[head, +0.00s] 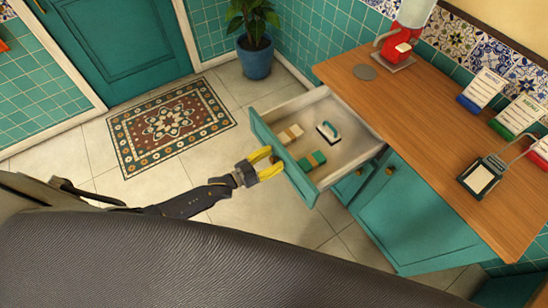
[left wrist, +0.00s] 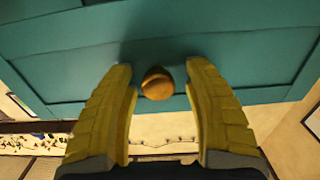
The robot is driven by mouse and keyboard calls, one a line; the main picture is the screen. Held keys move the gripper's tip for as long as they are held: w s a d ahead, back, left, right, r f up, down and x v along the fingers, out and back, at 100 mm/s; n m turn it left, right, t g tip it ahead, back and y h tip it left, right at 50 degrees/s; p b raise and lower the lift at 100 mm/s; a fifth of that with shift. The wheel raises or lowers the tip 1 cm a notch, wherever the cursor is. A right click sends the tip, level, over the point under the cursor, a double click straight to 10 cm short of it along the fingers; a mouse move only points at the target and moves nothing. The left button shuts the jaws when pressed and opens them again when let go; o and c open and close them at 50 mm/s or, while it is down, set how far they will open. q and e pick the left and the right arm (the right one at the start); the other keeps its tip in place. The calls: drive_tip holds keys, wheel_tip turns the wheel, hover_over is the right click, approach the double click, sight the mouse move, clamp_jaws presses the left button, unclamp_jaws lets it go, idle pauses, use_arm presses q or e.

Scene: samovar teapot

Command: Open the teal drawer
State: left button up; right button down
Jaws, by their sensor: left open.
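The teal drawer (head: 283,155) is pulled well out of the counter in the head view, and its pale inside shows. Its front panel (left wrist: 225,60) fills the upper part of the left wrist view. A round orange-brown knob (left wrist: 158,83) on that front sits between my left fingers, with gaps on both sides. My left gripper (head: 272,164) is open at the drawer front, with yellow fingers either side of the knob; it also shows in the left wrist view (left wrist: 162,95). My right gripper is not in view.
A wooden counter (head: 430,135) carries a red machine (head: 398,48), menu cards and a black holder. A patterned rug (head: 170,125) and plant pot (head: 255,60) are on the floor behind.

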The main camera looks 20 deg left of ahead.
use_arm(q)
drive_tip(key=shift+s+a+f, duration=0.1)
drive_tip(key=shift+s+a, duration=0.2)
drive_tip(key=shift+s, duration=0.1)
drive_tip(key=v, duration=1.1)
